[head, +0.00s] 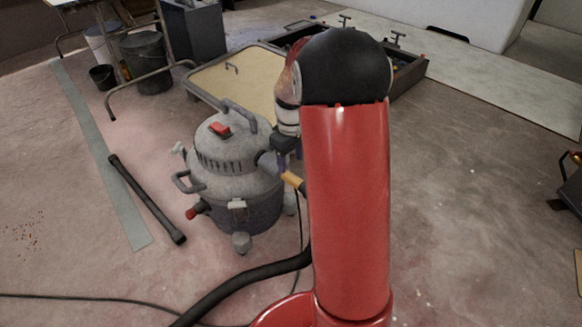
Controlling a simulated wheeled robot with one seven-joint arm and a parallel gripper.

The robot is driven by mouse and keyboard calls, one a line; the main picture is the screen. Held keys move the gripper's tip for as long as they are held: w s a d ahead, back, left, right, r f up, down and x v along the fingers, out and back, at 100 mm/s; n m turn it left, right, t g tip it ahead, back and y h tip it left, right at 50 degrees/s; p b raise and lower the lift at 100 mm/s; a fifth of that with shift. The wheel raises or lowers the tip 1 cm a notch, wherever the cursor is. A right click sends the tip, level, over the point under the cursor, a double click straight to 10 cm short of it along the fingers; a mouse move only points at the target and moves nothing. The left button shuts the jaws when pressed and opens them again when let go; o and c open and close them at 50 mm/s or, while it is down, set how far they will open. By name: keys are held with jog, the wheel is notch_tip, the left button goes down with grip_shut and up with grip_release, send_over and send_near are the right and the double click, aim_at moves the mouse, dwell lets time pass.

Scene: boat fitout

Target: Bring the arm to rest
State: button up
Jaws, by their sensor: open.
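My red arm (346,200) stands upright in the right middle of the head view, with a black rounded joint (345,66) at its top. Behind it, the far part of my arm hangs down, mostly hidden. My gripper (289,158) shows only partly at the arm's left edge, pointing down beside the grey vacuum cleaner (228,160). It is open. A small orange-yellow piece (292,180) shows just below it; I cannot tell whether they touch.
A black hose (245,285) and a cable (85,298) lie on the floor. A black tube (147,199) lies beside a grey strip (100,155). Buckets (146,62), a tan panel (235,75) and a low frame (408,76) stand behind. Floor at right is mostly clear.

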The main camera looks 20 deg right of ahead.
jog(key=shift+r, duration=0.6)
jog(key=s+a+r+m+t, duration=0.1)
jog(key=s+a+r+t, duration=0.1)
jog(key=s+a+r, duration=0.5)
jog(key=s+a+r+m+t, duration=0.1)
jog(key=s+r, duration=0.3)
jog(key=s, duration=0.4)
jog(key=s+a+r+m+t, duration=0.2)
jog(key=s+a+r, duration=0.1)
jog(key=s, duration=0.6)
jog(key=shift+a+r, duration=0.4)
jog(key=shift+a, duration=0.15)
